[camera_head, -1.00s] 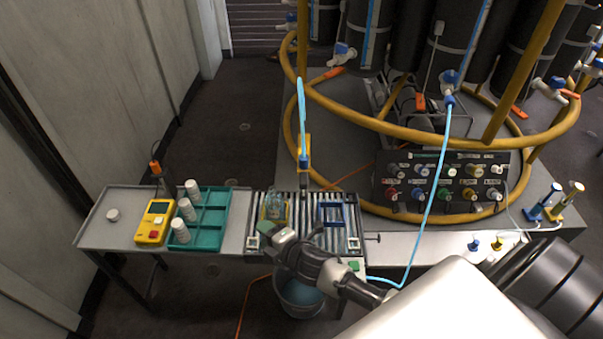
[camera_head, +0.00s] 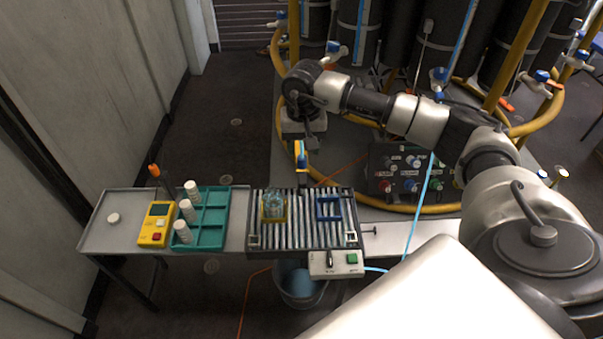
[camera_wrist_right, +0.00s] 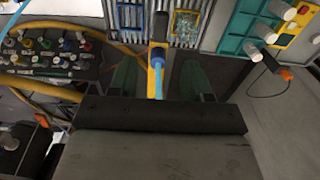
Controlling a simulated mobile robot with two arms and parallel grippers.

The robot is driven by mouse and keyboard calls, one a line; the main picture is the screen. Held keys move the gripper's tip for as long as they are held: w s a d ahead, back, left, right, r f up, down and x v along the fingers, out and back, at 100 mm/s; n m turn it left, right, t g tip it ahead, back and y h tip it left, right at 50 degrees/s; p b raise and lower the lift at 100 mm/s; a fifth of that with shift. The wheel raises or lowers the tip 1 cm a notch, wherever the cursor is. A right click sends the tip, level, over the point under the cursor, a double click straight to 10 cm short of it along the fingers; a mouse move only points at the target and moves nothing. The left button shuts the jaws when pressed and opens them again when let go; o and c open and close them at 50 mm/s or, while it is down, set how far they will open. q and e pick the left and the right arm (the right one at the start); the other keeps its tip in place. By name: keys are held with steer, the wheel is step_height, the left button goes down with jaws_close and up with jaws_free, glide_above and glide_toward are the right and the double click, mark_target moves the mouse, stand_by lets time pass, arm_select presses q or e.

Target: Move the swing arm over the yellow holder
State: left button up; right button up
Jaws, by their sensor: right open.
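The yellow holder (camera_head: 284,217) sits on the left part of the roller table with clear glassware in it. It also shows in the wrist view (camera_wrist_right: 177,34). What looks like the swing arm (camera_head: 301,157), a yellow piece with a blue part, stands behind the rollers, right of the yellow holder. In the wrist view the swing arm (camera_wrist_right: 157,58) lies between the two fingers, with visible room on both sides. My right gripper (camera_wrist_right: 157,84) is open and points down above it; in the head view the wrist hides its upper part. My left gripper is out of view.
A blue holder (camera_head: 343,209) sits on the rollers (camera_head: 309,238), right of the yellow one. A control box (camera_head: 335,264) with a green button is at the front. A teal tray (camera_head: 209,216) and yellow meter (camera_head: 156,224) stand left. Yellow hoops and a valve panel are behind right.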

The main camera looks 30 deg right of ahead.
mark_target(303, 178)
step_height(303, 178, down, 9)
steer(key=shift+f+p, duration=0.2)
steer(key=shift+p, duration=1.05)
steer(key=shift+f, duration=0.65)
jaws_close()
